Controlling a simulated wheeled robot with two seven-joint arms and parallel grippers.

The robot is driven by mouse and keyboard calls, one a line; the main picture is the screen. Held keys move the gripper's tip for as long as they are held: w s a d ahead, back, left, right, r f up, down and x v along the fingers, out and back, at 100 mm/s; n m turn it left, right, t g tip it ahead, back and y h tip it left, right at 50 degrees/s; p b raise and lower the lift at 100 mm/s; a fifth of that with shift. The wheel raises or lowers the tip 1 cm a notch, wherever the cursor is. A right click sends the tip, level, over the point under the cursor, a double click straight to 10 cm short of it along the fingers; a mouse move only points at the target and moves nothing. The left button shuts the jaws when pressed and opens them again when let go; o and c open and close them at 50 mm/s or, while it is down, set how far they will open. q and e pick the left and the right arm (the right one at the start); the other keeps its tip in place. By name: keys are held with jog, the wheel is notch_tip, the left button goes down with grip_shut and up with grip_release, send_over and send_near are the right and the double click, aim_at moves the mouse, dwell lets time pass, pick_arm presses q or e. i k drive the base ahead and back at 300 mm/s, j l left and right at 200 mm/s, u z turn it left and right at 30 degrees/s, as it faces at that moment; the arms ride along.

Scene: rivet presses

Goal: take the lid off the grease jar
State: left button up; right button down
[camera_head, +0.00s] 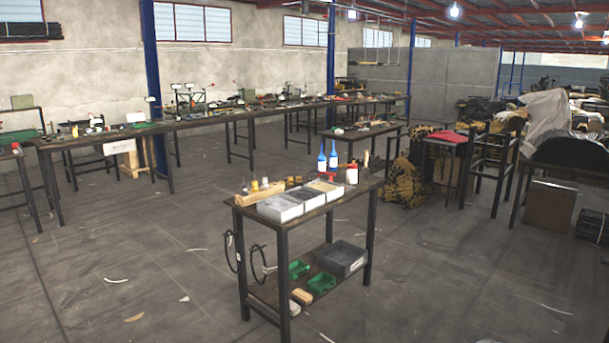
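A small dark-topped work table (354,189) stands in the middle of the view, some way off. A small white container with a red top (351,174) stands upright near its right end. It may be the grease jar, but it is too small to tell for sure. Its red top appears to sit on it. Small amber and brass-coloured pieces (264,183) stand at the table's left back, and I cannot tell what they are. Neither of my grippers is in view.
On the table are two blue bottles (322,159), pale open boxes (281,208) and a wooden block (259,194). The lower shelf holds green bins (322,283) and a grey crate (342,259). Dark cables (240,252) hang at its left end. The floor in front is mostly clear.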

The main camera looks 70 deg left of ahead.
aim_at(351, 174)
jog(key=u, duration=2.35)
jog(key=i+l+u, duration=0.1)
jog(key=u, duration=0.25)
jog(key=i+l+u, duration=0.3)
jog(key=u, duration=0.35)
jog(key=i+l+u, duration=0.1)
jog(key=l, duration=0.3)
jog(key=i+l+u, duration=0.15)
jog(key=i+l, duration=0.15)
jog(key=l, duration=0.15)
jog(key=i+l+u, duration=0.1)
jog(key=l, duration=0.35)
jog(key=i+l+u, duration=0.1)
jog(key=l, duration=0.35)
jog(key=i+l+u, duration=0.15)
jog(key=l, duration=0.35)
jog(key=i+l+u, duration=0.1)
jog(key=l, duration=0.35)
jog(key=i+l, duration=0.1)
jog(key=l, duration=0.3)
jog(key=i+l, duration=0.1)
jog(key=l, duration=0.35)
jog(key=i+l, duration=0.1)
jog(key=l, duration=0.3)
jog(key=i+l, duration=0.1)
jog(key=l, duration=0.3)
jog(key=i+l, duration=0.1)
jog(key=l, duration=0.35)
